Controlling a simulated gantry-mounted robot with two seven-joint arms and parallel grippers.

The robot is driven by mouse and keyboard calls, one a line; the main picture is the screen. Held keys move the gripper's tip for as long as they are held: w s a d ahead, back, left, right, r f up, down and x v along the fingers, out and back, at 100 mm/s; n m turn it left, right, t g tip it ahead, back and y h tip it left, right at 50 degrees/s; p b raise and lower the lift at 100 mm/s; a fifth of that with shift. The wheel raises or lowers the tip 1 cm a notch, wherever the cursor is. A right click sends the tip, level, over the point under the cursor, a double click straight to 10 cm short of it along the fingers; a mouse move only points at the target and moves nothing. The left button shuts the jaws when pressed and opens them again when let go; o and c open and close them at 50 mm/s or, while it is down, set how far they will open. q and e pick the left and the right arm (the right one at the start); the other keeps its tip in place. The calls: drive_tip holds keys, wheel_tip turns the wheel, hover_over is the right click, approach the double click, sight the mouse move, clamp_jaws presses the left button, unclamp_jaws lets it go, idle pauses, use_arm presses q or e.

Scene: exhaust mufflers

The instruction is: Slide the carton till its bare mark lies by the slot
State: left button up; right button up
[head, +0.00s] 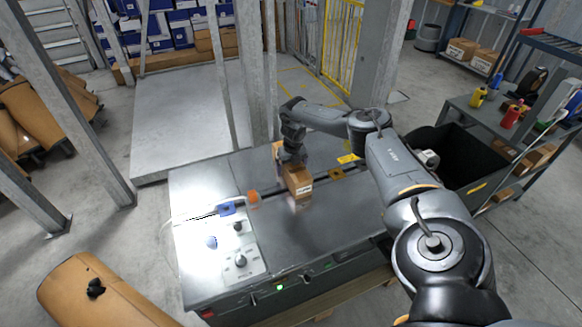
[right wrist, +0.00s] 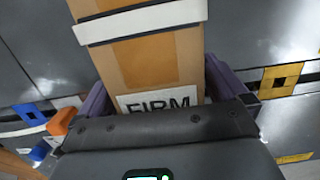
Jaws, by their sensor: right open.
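The brown carton (head: 299,186) sits on the grey bench under my right gripper (head: 291,160). In the right wrist view the carton (right wrist: 150,60) lies between the two purple fingers of my right gripper (right wrist: 160,90). The jaws are open around it; I cannot tell whether either finger touches it. The carton has a white band (right wrist: 140,22) across it and a white label reading FIRM (right wrist: 160,101), partly hidden by the gripper body. I cannot make out the bare mark or the slot for certain. My left gripper is not in view.
Along a strip across the bench lie an orange block (head: 254,197), a blue square piece (head: 227,208) and a yellow square with a dark centre (right wrist: 281,79). A white knob panel (head: 240,245) is at the bench's left. A black bin (head: 470,160) stands right.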

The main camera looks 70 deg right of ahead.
drive_tip(key=shift+r, duration=0.55)
drive_tip(key=r+p, duration=0.1)
drive_tip(key=r, duration=0.2)
drive_tip(key=r+p, duration=0.1)
drive_tip(key=r, duration=0.1)
drive_tip(key=a+r+p, duration=0.1)
drive_tip(key=r, duration=0.2)
drive_tip(key=shift+s+r, duration=0.35)
drive_tip(key=shift+r+p, duration=0.3)
drive_tip(key=shift+r, duration=0.2)
